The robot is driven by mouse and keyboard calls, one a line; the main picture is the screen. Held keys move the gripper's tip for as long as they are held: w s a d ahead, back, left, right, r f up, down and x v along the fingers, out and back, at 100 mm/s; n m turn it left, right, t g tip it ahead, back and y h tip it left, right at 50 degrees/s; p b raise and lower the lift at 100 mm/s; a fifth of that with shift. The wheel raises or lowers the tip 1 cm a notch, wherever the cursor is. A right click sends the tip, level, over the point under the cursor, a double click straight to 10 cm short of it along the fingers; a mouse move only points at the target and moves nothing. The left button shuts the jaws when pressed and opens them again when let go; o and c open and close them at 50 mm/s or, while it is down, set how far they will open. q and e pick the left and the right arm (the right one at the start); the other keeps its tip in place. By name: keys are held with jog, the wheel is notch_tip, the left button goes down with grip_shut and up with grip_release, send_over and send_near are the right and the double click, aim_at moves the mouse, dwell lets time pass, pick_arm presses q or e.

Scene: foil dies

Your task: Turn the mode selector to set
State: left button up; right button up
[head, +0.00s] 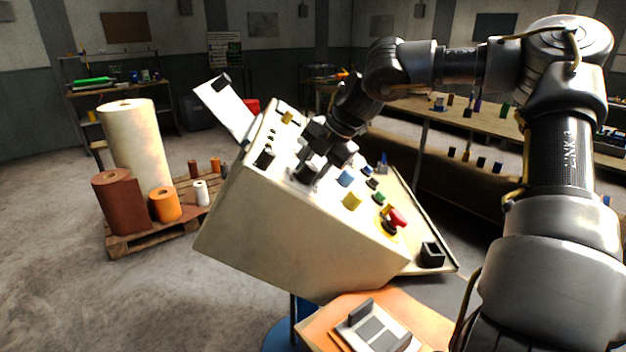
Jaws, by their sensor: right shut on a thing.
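The control console (295,225) is a cream sloped box with several knobs and buttons on its panel, standing in the middle of the head view. My right gripper (309,171) comes down onto the panel's upper middle and is shut on a small dark knob, which appears to be the mode selector. The fingers hide most of that knob, so its pointer and the setting it shows cannot be read. My left gripper is not in view.
Near the grip are a blue button (346,178), a yellow button (352,201) and a red mushroom button (397,217). A raised white flap (222,108) stands at the console's left. A pallet with rolls (140,235) is at left; a long workbench (540,140) is behind right.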

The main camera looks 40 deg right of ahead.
jog(key=shift+f+n+b, duration=0.2)
jog(key=shift+n+b, duration=0.35)
jog(key=shift+n, duration=0.35)
jog(key=shift+n+t, duration=0.3)
jog(key=shift+n, duration=0.1)
jog(key=shift+r+n+b, duration=0.1)
jog(key=shift+n+b, duration=0.65)
jog(key=shift+n, duration=0.15)
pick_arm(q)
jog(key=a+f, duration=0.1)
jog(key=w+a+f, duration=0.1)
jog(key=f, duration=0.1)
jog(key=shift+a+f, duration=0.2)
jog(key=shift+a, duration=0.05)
pick_arm(e)
jog(key=shift+n+y, duration=0.3)
jog(key=shift+n, duration=0.3)
pick_arm(q)
jog(key=shift+b, duration=0.3)
pick_arm(e)
jog(key=shift+r, duration=0.1)
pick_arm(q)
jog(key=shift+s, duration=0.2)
pick_arm(e)
jog(key=shift+a, duration=0.1)
jog(key=o, duration=1)
jog(key=shift+r, duration=0.1)
